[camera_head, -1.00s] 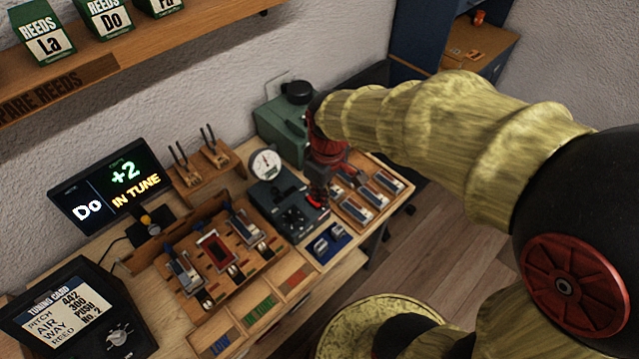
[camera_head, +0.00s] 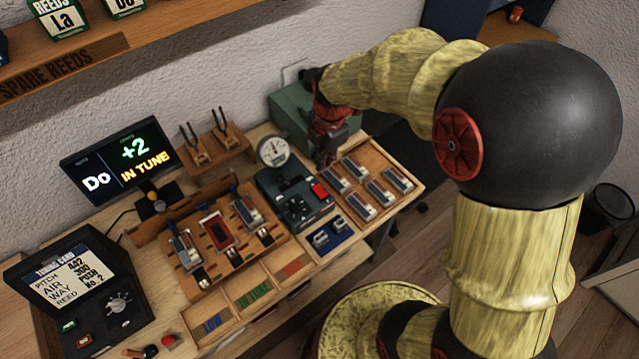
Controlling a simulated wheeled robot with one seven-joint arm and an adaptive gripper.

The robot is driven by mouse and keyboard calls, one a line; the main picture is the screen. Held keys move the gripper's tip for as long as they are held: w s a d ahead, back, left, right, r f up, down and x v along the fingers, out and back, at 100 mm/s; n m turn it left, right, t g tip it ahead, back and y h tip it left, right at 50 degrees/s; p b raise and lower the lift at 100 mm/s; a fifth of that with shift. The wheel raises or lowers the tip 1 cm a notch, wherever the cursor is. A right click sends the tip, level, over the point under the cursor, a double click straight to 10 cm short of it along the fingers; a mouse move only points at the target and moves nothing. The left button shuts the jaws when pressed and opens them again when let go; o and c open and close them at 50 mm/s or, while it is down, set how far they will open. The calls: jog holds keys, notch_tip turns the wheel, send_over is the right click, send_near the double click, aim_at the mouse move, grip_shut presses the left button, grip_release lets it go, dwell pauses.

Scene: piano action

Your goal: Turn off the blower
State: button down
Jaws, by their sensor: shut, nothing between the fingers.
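A dark control box (camera_head: 287,209) with a black knob stands on the bench at the middle right, with a round white gauge (camera_head: 273,150) at its back. A red switch (camera_head: 319,190) is on the box's right side and is clearly visible; its exact tilt is too small to tell. A green machine (camera_head: 289,112) stands behind, partly hidden by my arm. No label shows which unit is the blower. My gripper (camera_head: 325,163) is shut and empty, pointing down behind and above the red switch, apart from it.
A wooden tray (camera_head: 408,172) of several metal reeds lies right of the box. A reed rack (camera_head: 200,223) and a lit tuner display (camera_head: 118,160) reading "Do +2 IN TUNE" are to the left. A tuning card unit (camera_head: 70,290) stands front left. A shelf (camera_head: 150,35) overhangs the back left.

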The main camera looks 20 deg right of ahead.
dwell(0.3)
jog(key=b, duration=0.2)
send_near(321, 193)
jog(key=f, duration=0.1)
jog(key=w+f, duration=0.1)
jog(key=f, duration=0.1)
jog(key=w+f, duration=0.1)
jog(key=f, duration=0.1)
jog(key=shift+a+f, duration=0.15)
jog(key=shift+a, duration=0.15)
jog(key=shift+w+f, duration=0.15)
jog(key=shift+f, duration=0.5)
jog(key=shift+w+f, duration=0.2)
jog(key=shift+f, duration=0.2)
jog(key=shift+s, duration=0.2)
jog(key=shift+s+d, duration=0.2)
jog(key=shift+s, duration=0.5)
